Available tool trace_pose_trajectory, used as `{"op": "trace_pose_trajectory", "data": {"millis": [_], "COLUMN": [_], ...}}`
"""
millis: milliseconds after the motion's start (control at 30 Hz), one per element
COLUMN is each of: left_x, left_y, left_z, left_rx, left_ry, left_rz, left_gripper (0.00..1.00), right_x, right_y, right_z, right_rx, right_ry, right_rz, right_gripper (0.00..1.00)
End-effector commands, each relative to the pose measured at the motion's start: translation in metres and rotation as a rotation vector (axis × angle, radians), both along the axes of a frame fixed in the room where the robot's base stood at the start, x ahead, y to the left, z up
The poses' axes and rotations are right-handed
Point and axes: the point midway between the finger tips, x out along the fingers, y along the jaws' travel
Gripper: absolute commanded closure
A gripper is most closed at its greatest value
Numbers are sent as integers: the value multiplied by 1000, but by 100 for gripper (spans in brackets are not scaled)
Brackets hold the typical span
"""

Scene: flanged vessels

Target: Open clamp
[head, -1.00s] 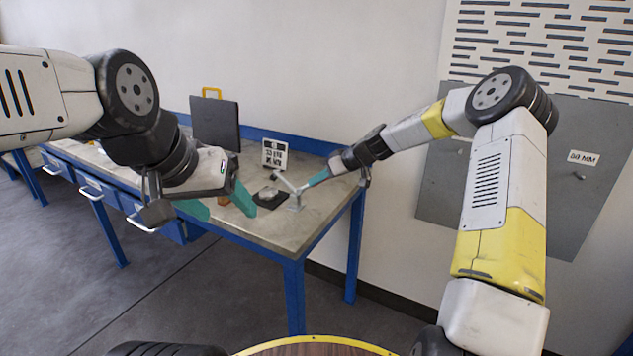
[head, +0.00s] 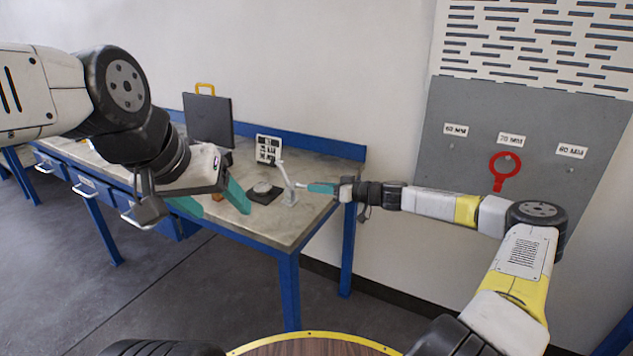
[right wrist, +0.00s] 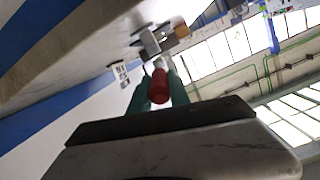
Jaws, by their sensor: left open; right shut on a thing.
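The clamp (head: 290,198) is a small light-grey metal device near the right end of the bench, with a bar (head: 284,177) standing up steeply. My right gripper (head: 312,187) is beside it on the right. In the right wrist view its green fingers are shut on the clamp's red handle (right wrist: 158,87), with the metal clamp body (right wrist: 152,42) beyond. A dark square base with a light round piece (head: 263,189) lies left of the clamp. My left gripper (head: 214,201) is open and empty, with its green fingers apart, left of the base.
The bench (head: 270,232) has a blue frame. A black panel with a yellow handle (head: 209,122) and a black-and-white sign (head: 268,149) stand at its back. A small brown block (head: 217,197) is near the left gripper. A red ring-shaped tool (head: 505,171) hangs on the grey wall board.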

Motion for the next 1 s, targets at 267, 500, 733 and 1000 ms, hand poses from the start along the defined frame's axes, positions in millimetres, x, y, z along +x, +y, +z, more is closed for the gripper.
{"op": "trace_pose_trajectory", "data": {"millis": [267,500,733,1000], "left_x": [0,0,0,0], "left_y": [0,0,0,0], "left_z": [0,0,0,0], "left_rx": [0,0,0,0], "left_ry": [0,0,0,0], "left_rz": [0,0,0,0], "left_gripper": [33,33,33,33], "right_x": [0,0,-1,-5], "right_y": [-1,-1,0,-10], "right_z": [-6,-7,-4,-2], "right_rx": [3,2,4,5], "right_ry": [-1,1,-1,-1], "right_rz": [-2,-1,1,-1], "right_gripper": [100,67,55,55]}}
